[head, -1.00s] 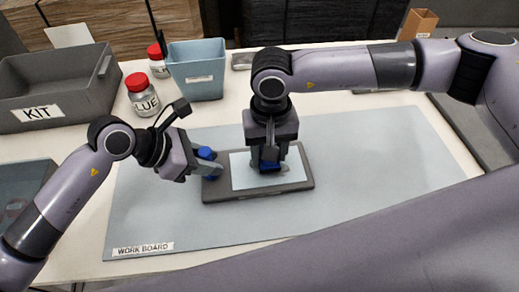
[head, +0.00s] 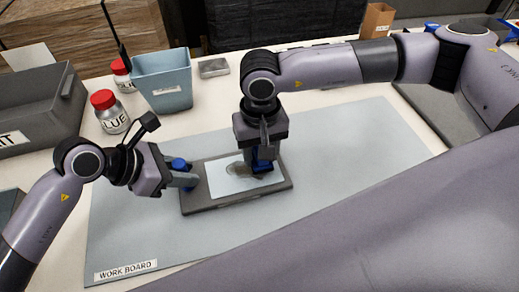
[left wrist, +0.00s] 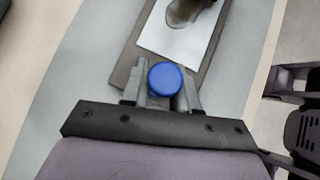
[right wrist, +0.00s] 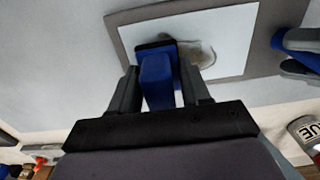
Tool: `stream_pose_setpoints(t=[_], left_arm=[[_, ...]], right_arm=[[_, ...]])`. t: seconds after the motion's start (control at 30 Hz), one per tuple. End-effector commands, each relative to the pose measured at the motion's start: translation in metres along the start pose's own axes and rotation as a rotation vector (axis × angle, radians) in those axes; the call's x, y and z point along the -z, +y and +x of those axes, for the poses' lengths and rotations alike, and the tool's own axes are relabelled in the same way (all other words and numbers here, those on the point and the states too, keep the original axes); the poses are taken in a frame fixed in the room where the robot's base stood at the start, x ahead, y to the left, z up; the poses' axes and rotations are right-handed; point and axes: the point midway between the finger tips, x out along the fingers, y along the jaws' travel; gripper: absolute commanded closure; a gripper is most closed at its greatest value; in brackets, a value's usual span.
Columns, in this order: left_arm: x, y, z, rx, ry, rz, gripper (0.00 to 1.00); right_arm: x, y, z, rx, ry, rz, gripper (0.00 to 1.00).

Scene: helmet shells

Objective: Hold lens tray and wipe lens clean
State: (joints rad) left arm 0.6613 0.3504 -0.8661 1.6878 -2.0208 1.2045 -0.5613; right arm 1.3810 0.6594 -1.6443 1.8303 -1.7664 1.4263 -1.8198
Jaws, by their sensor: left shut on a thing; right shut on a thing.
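The dark grey lens tray (head: 237,201) lies flat on the work board, with a pale lens (head: 220,187) set in it. A brown-grey smudge (head: 236,170) shows on the lens; it also appears in the left wrist view (left wrist: 184,12). My left gripper (head: 184,178) is shut on the blue knob (left wrist: 165,79) at the tray's left end. My right gripper (head: 262,163) is shut on a blue wiper (right wrist: 157,80) with a dark pad, over the right part of the lens beside the smudge. Whether the pad touches the lens is hard to tell.
The grey work board (head: 340,165) is clear to the right of the tray. Behind stand a blue-grey bin (head: 162,82), red-capped glue jars (head: 110,112) and a small grey block (head: 213,68). A dark grey kit box (head: 35,115) is at the left.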

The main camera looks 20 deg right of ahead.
Motion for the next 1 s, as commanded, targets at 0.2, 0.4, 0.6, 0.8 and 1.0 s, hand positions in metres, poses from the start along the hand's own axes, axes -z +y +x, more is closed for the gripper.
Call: stream_pose_setpoints(t=[0.2, 0.4, 0.6, 0.8, 1.0], left_arm=[[0.000, 0.000, 0.000, 0.000, 0.000, 0.000, 1.00], [0.000, 0.000, 0.000, 0.000, 0.000, 0.000, 1.00], [0.000, 0.000, 0.000, 0.000, 0.000, 0.000, 1.00], [0.000, 0.000, 0.000, 0.000, 0.000, 0.000, 1.00], [0.000, 0.000, 0.000, 0.000, 0.000, 0.000, 1.00]], right_arm=[[0.000, 0.000, 0.004, 0.000, -0.001, 0.000, 0.77], [0.000, 0.000, 0.008, 0.000, 0.000, -0.001, 0.77], [0.000, 0.000, 0.009, 0.000, 0.001, -0.001, 0.77], [0.000, -0.001, 0.009, 0.000, 0.000, -0.001, 0.77], [0.000, -0.010, 0.009, 0.000, 0.000, -0.002, 0.77]])
